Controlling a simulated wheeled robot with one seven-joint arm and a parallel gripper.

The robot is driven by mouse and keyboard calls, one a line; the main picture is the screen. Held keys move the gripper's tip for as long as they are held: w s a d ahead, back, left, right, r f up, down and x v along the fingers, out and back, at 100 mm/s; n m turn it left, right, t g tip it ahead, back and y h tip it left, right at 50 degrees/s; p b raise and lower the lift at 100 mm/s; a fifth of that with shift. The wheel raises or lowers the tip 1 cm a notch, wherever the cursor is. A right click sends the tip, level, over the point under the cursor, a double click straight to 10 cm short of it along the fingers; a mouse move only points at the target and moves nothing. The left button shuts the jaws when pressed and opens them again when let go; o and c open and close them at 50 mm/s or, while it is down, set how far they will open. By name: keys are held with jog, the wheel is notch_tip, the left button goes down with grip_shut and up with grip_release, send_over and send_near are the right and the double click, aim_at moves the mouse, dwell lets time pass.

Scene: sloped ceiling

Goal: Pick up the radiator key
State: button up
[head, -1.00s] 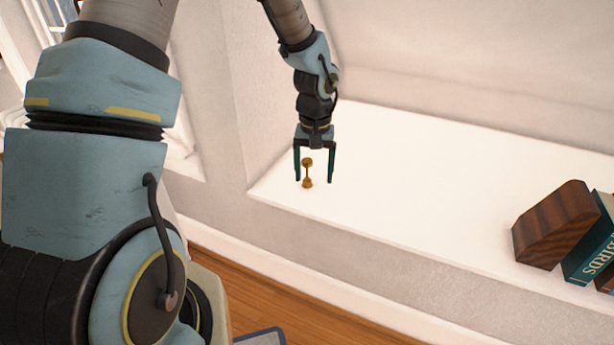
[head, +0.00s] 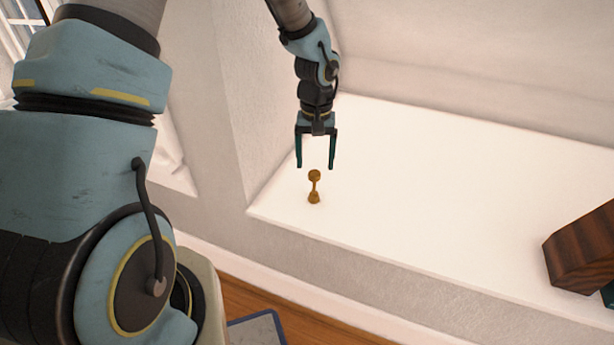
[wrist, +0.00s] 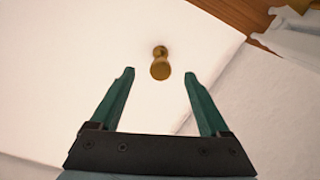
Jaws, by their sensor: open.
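The radiator key (head: 314,187) is a small brass-coloured piece with a knob at each end and a thin neck. It stands upright on the white ledge (head: 420,220), near its front left corner. My gripper (head: 315,167) is open and empty, pointing down, with its dark green fingertips above and behind the key in the head view. In the wrist view the key (wrist: 160,66) shows from above, just beyond the fingertips (wrist: 160,76) and about centred between them. The key is not between the fingers.
A dark wooden block (head: 585,248) sits on the ledge at the right, with a bit of a green book beside it. A wall rises close to the left of the gripper. The middle of the ledge is clear. Wooden floor (head: 245,300) lies below.

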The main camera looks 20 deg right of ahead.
aim_at(314, 193)
jog(key=shift+w+f, duration=0.15)
jog(key=shift+w, duration=0.15)
jog(key=shift+f, duration=0.35)
notch_tip(314, 193, down, 10)
jog(key=shift+w+d+r+b, duration=0.1)
jog(key=shift+w+b, duration=0.05)
jog(key=shift+b, duration=0.75)
grip_shut()
